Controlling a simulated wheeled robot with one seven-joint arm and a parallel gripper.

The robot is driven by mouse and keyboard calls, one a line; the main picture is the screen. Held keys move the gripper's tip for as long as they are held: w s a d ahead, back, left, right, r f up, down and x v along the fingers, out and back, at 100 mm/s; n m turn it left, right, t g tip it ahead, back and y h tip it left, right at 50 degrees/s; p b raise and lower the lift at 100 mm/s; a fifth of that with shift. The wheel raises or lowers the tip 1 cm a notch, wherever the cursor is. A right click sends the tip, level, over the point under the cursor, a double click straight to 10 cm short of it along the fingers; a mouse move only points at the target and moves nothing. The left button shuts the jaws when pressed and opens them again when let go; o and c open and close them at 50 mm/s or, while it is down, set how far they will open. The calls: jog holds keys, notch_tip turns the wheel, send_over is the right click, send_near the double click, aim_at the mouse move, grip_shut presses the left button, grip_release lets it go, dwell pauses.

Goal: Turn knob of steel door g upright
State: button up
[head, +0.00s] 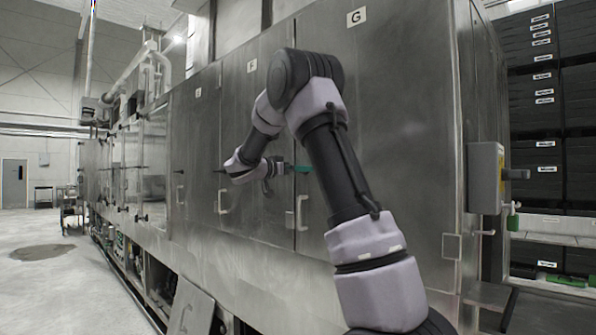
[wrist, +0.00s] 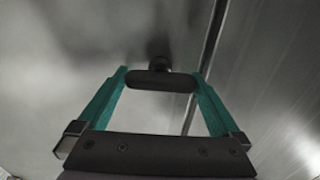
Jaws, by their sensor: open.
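Steel door g (head: 400,110) is the large grey panel with the "G" label at the right of the washer front, and it looks shut. Its knob (wrist: 160,82) is a dark rounded bar on a short stem. In the wrist view it lies crosswise to the nearby door seam, so it is not upright. My gripper (wrist: 160,74) is open, with one teal finger at each end of the bar. The bar spans most of the gap; I cannot tell whether the fingers touch it. In the head view, my arm and gripper (head: 300,168) hide the knob.
A pale pull handle (head: 301,212) sits below the gripper. Door F (head: 255,110) is to the left, with its own handle (head: 222,200). A grey switch box (head: 486,178) juts out at the right end. Open floor (head: 60,285) lies at the left.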

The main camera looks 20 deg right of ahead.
jog(key=c, duration=1.1)
jog(key=shift+o, duration=0.2)
jog(key=shift+n, duration=0.3)
jog(key=n, duration=0.3)
jog(key=shift+w+a+n, duration=0.1)
jog(key=shift+n, duration=0.3)
jog(key=n, duration=0.4)
jog(key=shift+f+n, duration=0.1)
jog(key=shift+n, duration=0.2)
jog(key=n, duration=0.4)
jog(key=shift+w+f, duration=0.1)
jog(key=shift+f+n, duration=0.1)
jog(key=shift+n, duration=2.3)
